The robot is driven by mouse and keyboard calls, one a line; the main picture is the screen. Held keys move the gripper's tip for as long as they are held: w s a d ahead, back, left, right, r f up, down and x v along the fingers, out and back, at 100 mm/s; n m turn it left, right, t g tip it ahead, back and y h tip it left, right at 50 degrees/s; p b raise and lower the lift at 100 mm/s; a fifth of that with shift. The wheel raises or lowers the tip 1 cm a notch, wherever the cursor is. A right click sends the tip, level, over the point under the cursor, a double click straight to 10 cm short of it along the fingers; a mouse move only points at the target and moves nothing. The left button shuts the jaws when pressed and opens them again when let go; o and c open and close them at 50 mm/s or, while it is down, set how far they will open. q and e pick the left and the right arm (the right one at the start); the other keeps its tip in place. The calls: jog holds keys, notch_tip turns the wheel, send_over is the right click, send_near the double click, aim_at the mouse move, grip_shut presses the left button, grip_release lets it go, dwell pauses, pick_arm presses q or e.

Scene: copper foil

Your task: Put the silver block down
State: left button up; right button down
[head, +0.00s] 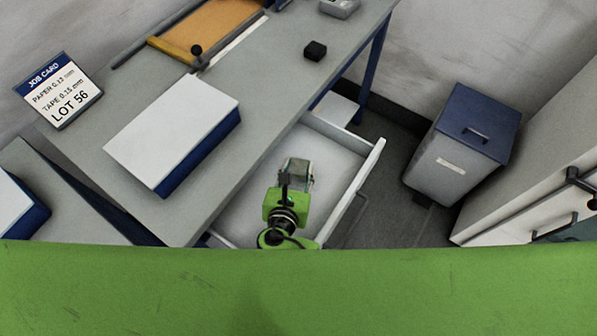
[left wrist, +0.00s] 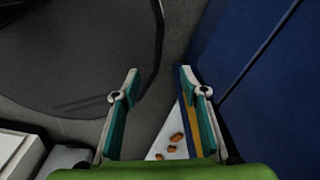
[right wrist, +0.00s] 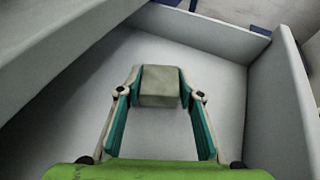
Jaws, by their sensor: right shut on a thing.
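The silver block (right wrist: 159,88) is a small grey metal block. In the right wrist view it sits between the fingertips of my right gripper (right wrist: 160,90), which is shut on it. In the head view the right gripper (head: 293,187) reaches into the open white drawer (head: 250,205) under the bench, with the block (head: 298,168) at its tip. Whether the block touches the drawer floor I cannot tell. My left gripper (left wrist: 157,90) is open and empty in the left wrist view, over the floor beside a blue panel.
The drawer floor around the block is bare, with walls (right wrist: 273,100) on its sides. The grey bench (head: 265,95) overhangs the drawer's left. A grey bin with a blue lid (head: 462,140) stands to the right.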

jog(key=shift+w+f, duration=0.1)
jog(key=shift+f, duration=0.85)
jog(key=shift+f, duration=0.1)
jog(key=c, duration=1.4)
grip_release()
jog(key=shift+f, duration=0.15)
jog(key=shift+d, duration=0.1)
jog(key=v, duration=1.2)
